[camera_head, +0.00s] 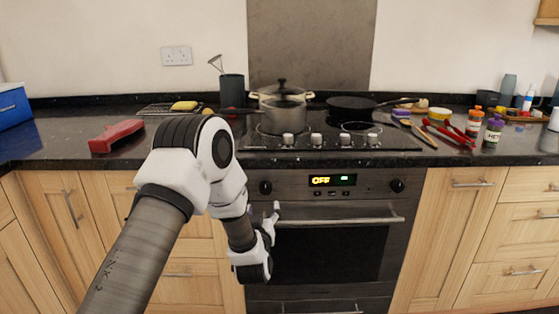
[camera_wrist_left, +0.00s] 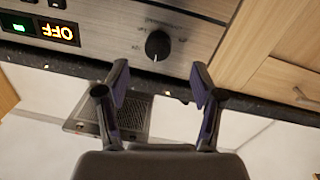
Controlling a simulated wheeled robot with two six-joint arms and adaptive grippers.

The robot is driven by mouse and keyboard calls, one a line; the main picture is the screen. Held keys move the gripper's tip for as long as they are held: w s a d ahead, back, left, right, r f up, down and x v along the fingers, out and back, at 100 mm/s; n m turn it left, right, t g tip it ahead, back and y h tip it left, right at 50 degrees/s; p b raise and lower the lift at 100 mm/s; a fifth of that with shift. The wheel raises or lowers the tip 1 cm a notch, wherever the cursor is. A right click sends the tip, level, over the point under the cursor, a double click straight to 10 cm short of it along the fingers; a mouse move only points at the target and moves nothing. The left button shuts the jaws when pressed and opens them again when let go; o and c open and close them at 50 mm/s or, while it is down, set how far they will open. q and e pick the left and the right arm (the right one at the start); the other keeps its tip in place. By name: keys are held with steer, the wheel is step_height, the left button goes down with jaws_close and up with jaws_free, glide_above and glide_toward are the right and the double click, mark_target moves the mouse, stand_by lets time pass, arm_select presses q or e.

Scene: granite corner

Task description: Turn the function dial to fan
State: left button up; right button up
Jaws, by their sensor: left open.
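The oven's left dial (camera_head: 265,187) is a round black knob on the control panel, left of the lit display (camera_head: 332,180), which reads OFF. In the upside-down left wrist view the dial (camera_wrist_left: 158,45) shows with small markings around it, too small to read. A second black dial (camera_head: 397,185) is right of the display. My left gripper (camera_head: 267,214) is in front of the oven, just below the left dial. In the wrist view its fingers (camera_wrist_left: 158,82) are apart and empty, with the dial beyond them and not touched. My right gripper is not in view.
The oven door handle (camera_head: 340,220) runs just below the panel, close to my left gripper. The worktop (camera_head: 60,140) overhangs above the panel. The hob holds a pot (camera_head: 282,113) and a pan (camera_head: 350,104). A red object (camera_head: 117,136) lies at left.

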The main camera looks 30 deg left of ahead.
mark_target(265, 190)
arm_select(q)
steer(key=x, duration=0.5)
steer(key=r+x, duration=0.1)
steer(key=x, duration=0.2)
steer(key=shift+r+b, duration=0.1)
steer(key=shift+b, duration=0.2)
steer(key=c, duration=1.1)
